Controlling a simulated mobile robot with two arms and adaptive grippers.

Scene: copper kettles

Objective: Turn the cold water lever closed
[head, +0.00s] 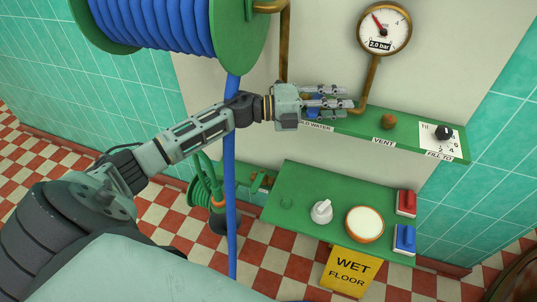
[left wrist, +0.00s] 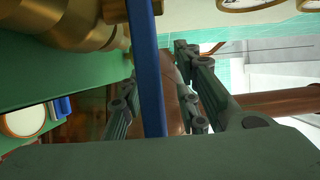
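My left gripper (head: 343,97) is at the green wall shelf with the "COLD WATER" label (head: 316,126), largely covering what stands there. In the head view only a bit of the blue lever (head: 313,112) shows beneath the fingers. In the left wrist view the blue lever (left wrist: 148,70) is a long flat bar running between the fingers of the gripper (left wrist: 160,95). The fingers are apart, with a gap visible beside the bar, so the gripper looks open around it. Brass pipework (left wrist: 75,22) lies beside it. My right gripper is not in view.
A pressure gauge (head: 384,30) on a copper pipe is above the shelf. A vent knob (head: 389,121) and black dial (head: 443,132) are to the right. A blue hose (head: 230,170) hangs below the reel.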

